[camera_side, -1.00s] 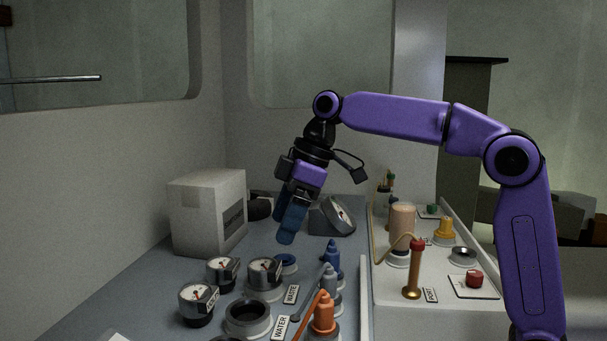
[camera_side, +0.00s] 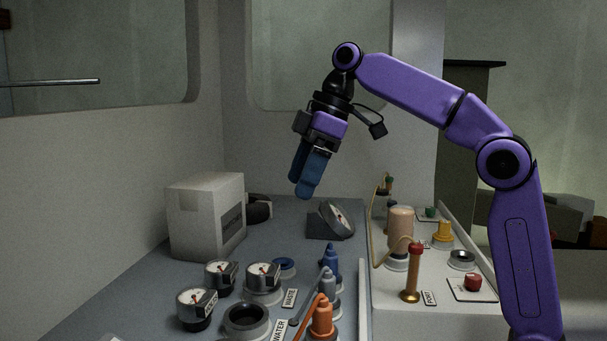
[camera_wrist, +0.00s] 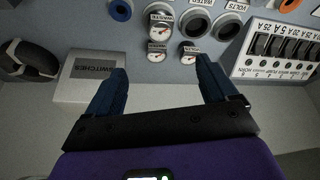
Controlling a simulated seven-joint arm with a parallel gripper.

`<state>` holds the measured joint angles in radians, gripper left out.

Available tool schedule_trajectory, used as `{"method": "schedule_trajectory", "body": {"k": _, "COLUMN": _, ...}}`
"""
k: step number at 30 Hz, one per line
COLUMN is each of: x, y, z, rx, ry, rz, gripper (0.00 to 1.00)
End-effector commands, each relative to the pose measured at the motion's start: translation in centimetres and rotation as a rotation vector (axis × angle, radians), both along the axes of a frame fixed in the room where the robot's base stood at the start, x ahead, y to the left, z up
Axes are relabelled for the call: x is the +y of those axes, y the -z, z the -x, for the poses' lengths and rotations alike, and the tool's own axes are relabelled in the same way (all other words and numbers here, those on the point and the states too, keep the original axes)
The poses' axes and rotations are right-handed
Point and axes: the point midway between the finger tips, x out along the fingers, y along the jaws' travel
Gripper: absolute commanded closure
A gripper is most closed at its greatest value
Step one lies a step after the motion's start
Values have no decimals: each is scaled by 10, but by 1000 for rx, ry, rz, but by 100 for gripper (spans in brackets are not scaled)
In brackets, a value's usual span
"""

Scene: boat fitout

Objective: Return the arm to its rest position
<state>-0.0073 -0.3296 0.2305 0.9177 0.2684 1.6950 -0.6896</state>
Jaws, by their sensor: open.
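My purple arm is bent at the elbow, and my gripper (camera_side: 307,188) hangs down in open air above the grey bench (camera_side: 330,272). In the wrist view, the two blue fingers of my gripper (camera_wrist: 162,88) stand wide apart with nothing between them. No object touches the fingers in either view.
A white box (camera_side: 205,220) stands against the wall at left, marked "SWITCHES" in the wrist view (camera_wrist: 90,85). The air above is clear.

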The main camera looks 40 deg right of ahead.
Motion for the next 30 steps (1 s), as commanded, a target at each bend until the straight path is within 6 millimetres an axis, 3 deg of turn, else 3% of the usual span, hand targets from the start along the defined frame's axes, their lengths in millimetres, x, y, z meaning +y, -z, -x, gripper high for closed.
{"method": "schedule_trajectory", "body": {"k": 8, "x": 0, "y": 1, "z": 0, "rx": 1, "ry": 1, "rz": 1, "gripper": 14}}
{"method": "schedule_trajectory", "body": {"k": 14, "x": 2, "y": 13, "z": 12, "rx": 19, "ry": 20, "rz": 12, "gripper": 14}}
{"method": "schedule_trajectory", "body": {"k": 23, "x": 1, "y": 64, "z": 63, "rx": 57, "ry": 83, "rz": 60, "gripper": 14}}
{"method": "schedule_trajectory", "body": {"k": 30, "x": -12, "y": 110, "z": 116, "rx": 61, "ry": 112, "rz": 101, "gripper": 14}}
